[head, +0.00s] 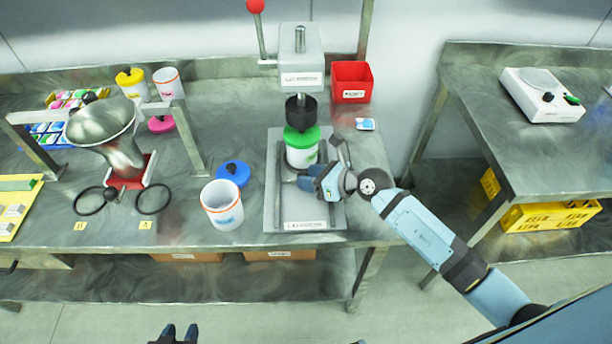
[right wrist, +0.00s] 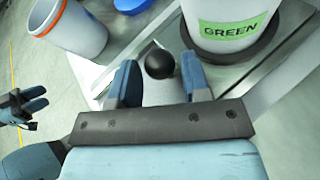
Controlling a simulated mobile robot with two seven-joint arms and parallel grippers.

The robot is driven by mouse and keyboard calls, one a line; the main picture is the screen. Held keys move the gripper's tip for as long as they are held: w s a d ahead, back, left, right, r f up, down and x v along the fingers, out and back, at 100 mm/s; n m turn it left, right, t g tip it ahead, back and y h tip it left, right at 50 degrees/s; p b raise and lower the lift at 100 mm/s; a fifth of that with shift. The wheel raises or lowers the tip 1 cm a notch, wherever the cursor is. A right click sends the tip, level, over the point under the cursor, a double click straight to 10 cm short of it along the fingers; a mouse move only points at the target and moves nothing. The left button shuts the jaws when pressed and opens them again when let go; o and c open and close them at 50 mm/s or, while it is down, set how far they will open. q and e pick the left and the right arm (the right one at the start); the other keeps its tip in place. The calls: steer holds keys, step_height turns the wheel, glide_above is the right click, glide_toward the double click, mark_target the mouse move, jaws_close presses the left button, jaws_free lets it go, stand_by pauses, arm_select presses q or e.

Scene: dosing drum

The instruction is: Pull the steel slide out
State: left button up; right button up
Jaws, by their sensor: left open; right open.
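A black ball knob (right wrist: 158,63) shows between the fingers of my right gripper (right wrist: 160,85) in the right wrist view. A thin bright steel edge, perhaps the steel slide (right wrist: 152,45), lies just beyond the knob; most of it is hidden. The right gripper (head: 308,183) is open, low over the press's base plate (head: 304,212), in front of the white jar with the green lid (head: 302,150). I cannot tell whether the fingers touch the knob. My left gripper (head: 176,334) is open and empty at the bottom of the head view, in front of the table.
The jar stands in the press (head: 302,72), under a black cup. An open white jar (head: 222,205) and a blue lid (head: 233,173) stand left of the base plate. A steel hopper (head: 103,122) is further left. A red bin (head: 351,82) is behind right.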

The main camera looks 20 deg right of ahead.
steer(key=shift+w+a+f, duration=0.25)
steer(key=shift+w+a, duration=0.2)
jaws_close()
steer(key=shift+s+a+p, duration=0.15)
steer(key=shift+s+p, duration=0.25)
steer(key=s+a+p, duration=0.1)
steer(key=s+p, duration=0.1)
steer(key=s, duration=0.2)
steer(key=s+a+p, duration=0.1)
steer(key=s+p, duration=0.1)
steer(key=s, duration=0.2)
steer(key=s+a+p, duration=0.1)
steer(key=s+p, duration=0.2)
steer(key=shift+s+a+r, duration=0.15)
steer(key=shift+s, duration=0.25)
steer(key=shift+s+a, duration=0.1)
steer(key=shift+s, duration=0.2)
steer(key=shift+s+a+f, duration=0.1)
steer(key=shift+f, duration=0.15)
